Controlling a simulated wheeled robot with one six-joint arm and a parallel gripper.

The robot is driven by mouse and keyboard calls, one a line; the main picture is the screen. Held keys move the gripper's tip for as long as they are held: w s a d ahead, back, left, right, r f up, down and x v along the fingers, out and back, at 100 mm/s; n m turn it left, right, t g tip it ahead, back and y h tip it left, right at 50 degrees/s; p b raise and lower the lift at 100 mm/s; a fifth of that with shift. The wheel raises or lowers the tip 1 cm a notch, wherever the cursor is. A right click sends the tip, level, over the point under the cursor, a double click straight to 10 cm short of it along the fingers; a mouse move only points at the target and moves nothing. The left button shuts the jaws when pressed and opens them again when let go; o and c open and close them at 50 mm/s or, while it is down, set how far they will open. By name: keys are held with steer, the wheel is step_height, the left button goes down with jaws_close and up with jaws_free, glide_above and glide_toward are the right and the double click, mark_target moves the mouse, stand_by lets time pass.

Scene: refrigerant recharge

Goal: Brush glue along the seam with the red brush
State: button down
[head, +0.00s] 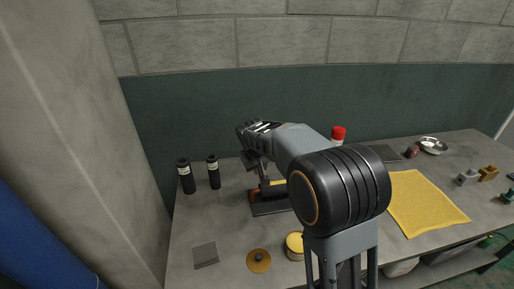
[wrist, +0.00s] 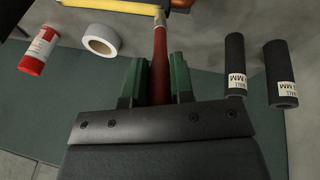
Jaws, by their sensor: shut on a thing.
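The red brush (wrist: 160,62) is held by its handle between the green fingers of my gripper (wrist: 158,82) in the wrist view. Its metal ferrule and tip point to the top of the picture, close to a yellow strip (wrist: 110,6) beside an orange-brown part (wrist: 180,5). I cannot tell whether the bristles touch it, and the seam itself is not clear. In the head view my arm reaches over a dark base plate (head: 268,209) on the table, and hides part of the work there. An open can with a yellow top (head: 295,243) stands at the front.
Two black tubes (head: 186,178) stand at the left. A round brass-coloured lid (head: 258,261) and a grey square (head: 205,255) lie in front. A yellow cloth (head: 425,203), a metal bowl (head: 433,146) and small fittings are right. A white roll (wrist: 100,40) and a red-white bottle (wrist: 38,50) stand nearby.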

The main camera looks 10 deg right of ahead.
steer(key=shift+r+p, duration=2.6)
steer(key=shift+r, duration=1.5)
steer(key=shift+f, duration=0.1)
